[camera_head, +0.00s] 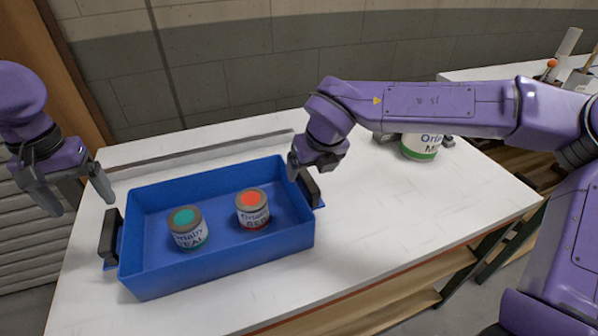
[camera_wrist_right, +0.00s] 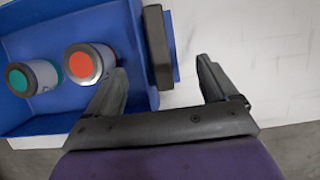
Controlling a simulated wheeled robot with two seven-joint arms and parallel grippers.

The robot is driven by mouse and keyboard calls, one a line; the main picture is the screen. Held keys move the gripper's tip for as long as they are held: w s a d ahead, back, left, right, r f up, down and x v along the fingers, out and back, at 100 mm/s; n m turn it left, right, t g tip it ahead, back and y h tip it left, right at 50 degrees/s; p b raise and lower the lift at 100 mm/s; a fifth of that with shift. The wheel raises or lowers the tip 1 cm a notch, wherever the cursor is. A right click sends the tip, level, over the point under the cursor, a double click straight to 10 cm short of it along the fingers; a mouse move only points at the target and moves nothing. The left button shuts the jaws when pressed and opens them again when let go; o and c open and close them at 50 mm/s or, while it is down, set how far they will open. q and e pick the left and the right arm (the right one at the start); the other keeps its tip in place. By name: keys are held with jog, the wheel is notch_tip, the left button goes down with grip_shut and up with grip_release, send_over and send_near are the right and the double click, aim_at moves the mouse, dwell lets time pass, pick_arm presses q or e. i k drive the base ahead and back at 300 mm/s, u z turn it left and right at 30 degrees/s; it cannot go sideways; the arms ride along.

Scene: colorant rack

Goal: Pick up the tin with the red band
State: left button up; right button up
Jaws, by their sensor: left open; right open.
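The tin with the red band (camera_head: 252,210) stands upright in the right half of the blue tray (camera_head: 215,276). Its lid has a red-orange centre, and the lid also shows in the right wrist view (camera_wrist_right: 82,64). My right gripper (camera_head: 305,172) is open above the tray's right end, by the black handle, apart from the tin. In the right wrist view its open fingers (camera_wrist_right: 165,82) lie on either side of the black handle (camera_wrist_right: 157,48). My left gripper (camera_head: 78,194) is open and empty at the left, beyond the tray's left handle (camera_head: 110,238).
A teal-lidded tin (camera_head: 188,230) stands in the tray, left of the red one. A green-banded tin (camera_head: 420,147) stands at the back right, partly hidden by my right arm. The white table (camera_head: 400,215) is clear right of the tray.

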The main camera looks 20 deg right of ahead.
aim_at(252, 204)
jog(key=k, duration=1)
